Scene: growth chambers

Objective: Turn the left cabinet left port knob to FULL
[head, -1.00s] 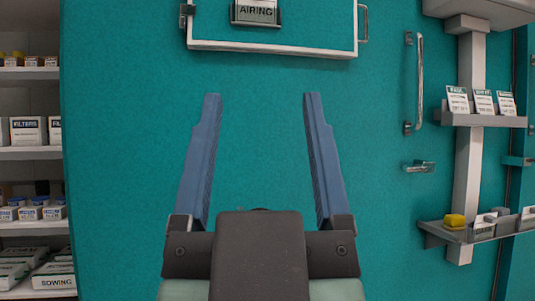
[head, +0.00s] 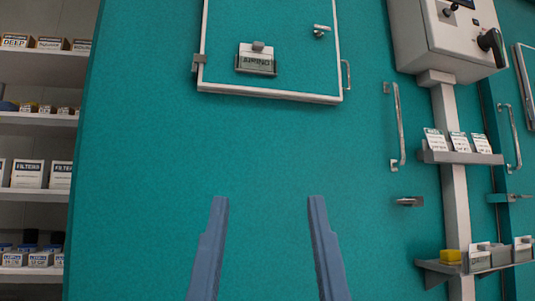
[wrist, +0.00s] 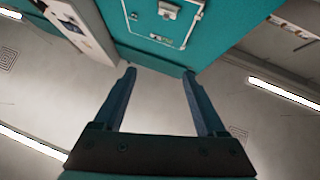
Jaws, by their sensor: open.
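My gripper (head: 268,200) is open and empty, its two blue fingers pointing up in front of a teal cabinet face (head: 150,150). It also shows open in the wrist view (wrist: 160,72). Above it in the head view is a white-framed door (head: 290,96) with a label holder (head: 256,66) and a small metal latch (head: 321,30). The label's word is blurred. The door shows in the wrist view too (wrist: 152,36), beyond the fingertips. I cannot make out a port knob marked FULL. The fingers appear apart from the cabinet.
A grey control box (head: 435,50) with a black rotary handle (head: 491,45) is at upper right. Below it are a door handle (head: 398,125), a card ledge (head: 455,157) and a lower shelf (head: 440,268). Stocked shelves (head: 35,195) stand at left.

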